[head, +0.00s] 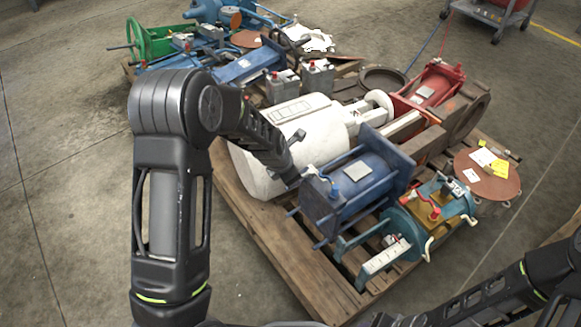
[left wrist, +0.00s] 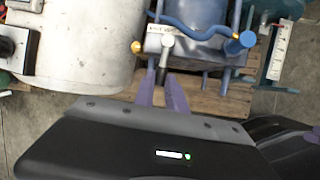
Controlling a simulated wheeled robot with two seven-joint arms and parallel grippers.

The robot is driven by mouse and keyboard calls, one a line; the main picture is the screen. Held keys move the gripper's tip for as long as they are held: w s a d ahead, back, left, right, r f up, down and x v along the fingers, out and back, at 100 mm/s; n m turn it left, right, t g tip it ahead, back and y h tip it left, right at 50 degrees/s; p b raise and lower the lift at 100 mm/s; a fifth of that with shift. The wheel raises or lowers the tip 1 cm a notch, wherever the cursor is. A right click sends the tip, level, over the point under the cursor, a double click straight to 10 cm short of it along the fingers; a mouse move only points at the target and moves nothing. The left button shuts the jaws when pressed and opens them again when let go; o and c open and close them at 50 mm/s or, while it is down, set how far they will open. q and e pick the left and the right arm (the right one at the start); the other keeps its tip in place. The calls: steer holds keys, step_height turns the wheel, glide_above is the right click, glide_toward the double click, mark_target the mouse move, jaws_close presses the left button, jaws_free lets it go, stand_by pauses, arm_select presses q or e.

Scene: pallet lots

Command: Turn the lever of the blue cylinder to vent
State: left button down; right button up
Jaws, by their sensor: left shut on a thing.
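The blue cylinder (head: 345,190) lies on the wooden pallet, with a pale plate on its side and rods along its body. In the left wrist view its blue body (left wrist: 195,14) is at the top, with a small label on the end block. The lever (left wrist: 167,44) has a pale hub and a dark lower end pointing toward my gripper. My left gripper (left wrist: 164,88) has its purple fingers on either side of the lever's dark end and is shut on it. In the head view the left gripper (head: 297,178) is at the cylinder's near end. My right gripper is out of view.
A large white cylinder (head: 290,150) lies close beside the blue one. A teal assembly with red parts (head: 432,212) stands to its right. The pallet (head: 285,250) has bare boards in front.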

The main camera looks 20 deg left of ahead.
arm_select(q)
steer(key=shift+d+n+p, duration=0.15)
steer(key=shift+n+p, duration=0.15)
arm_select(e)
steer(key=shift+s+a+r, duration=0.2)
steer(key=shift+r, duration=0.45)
arm_select(q)
steer(key=c, duration=1.4)
jaws_free()
steer(key=shift+s, duration=0.1)
steer(key=shift+o, duration=0.2)
steer(key=shift+r, duration=0.1)
